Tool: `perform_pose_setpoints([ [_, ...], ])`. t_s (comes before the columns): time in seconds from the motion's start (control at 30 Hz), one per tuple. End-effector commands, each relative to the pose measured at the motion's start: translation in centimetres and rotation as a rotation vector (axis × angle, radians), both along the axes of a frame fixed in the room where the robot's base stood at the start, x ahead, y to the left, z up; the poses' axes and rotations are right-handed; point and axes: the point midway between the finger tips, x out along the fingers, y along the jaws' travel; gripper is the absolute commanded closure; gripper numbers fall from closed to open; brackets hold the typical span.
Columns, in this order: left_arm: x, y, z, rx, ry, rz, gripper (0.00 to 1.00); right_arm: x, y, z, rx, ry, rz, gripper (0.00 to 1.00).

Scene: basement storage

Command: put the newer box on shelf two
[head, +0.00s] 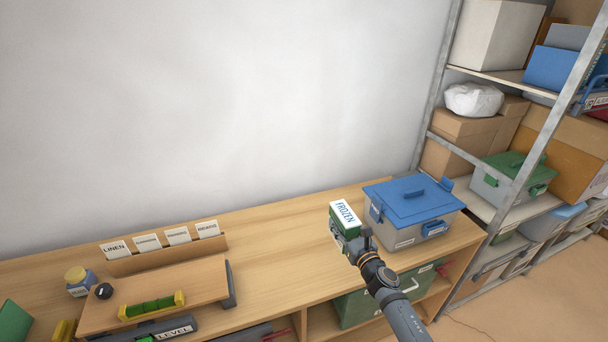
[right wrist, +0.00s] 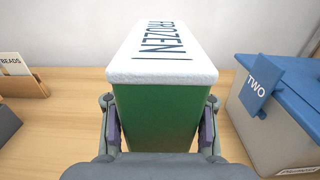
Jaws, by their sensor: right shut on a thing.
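My right gripper (head: 355,245) is shut on a small green box with a white, frosty-looking lid marked FROZEN (head: 345,214). In the right wrist view the FROZEN box (right wrist: 155,110) stands upright between the two fingers (right wrist: 160,135), one on each side. I cannot tell whether its base touches the bench. A metal shelf rack (head: 480,205) stands at the right; I see no shelf numbers on it. A grey box with a blue lid (head: 410,205) is on the bench just right of my gripper; its blue tag reads TWO (right wrist: 262,82). My left gripper is out of view.
The wooden bench (head: 280,225) is clear left of the held box. A card holder (head: 165,258) with LINEN and BEADS cards stands further left. The rack holds cartons, a white bag (head: 473,99) and a green-lidded box (head: 512,178). A green box (head: 365,305) sits under the bench.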

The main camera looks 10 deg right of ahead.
Motion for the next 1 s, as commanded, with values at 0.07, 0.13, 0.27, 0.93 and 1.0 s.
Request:
perform_pose_setpoints([
  [0.07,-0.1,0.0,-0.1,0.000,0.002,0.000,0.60,-0.2,0.3,-0.1,0.002,-0.001,0.002,1.00],
  [0.13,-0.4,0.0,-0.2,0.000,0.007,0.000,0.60,-1.0,1.3,-0.6,0.006,0.000,0.007,1.00],
  [0.27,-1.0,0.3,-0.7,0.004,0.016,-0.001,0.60,-4.3,4.5,-2.2,0.017,0.003,0.014,1.00],
  [0.93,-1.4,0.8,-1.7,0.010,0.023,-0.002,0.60,-14.7,9.0,-2.5,0.000,-0.001,-0.092,1.00],
  [1.0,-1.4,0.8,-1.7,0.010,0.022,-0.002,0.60,-14.7,9.0,-2.5,0.000,0.000,-0.091,1.00],
])
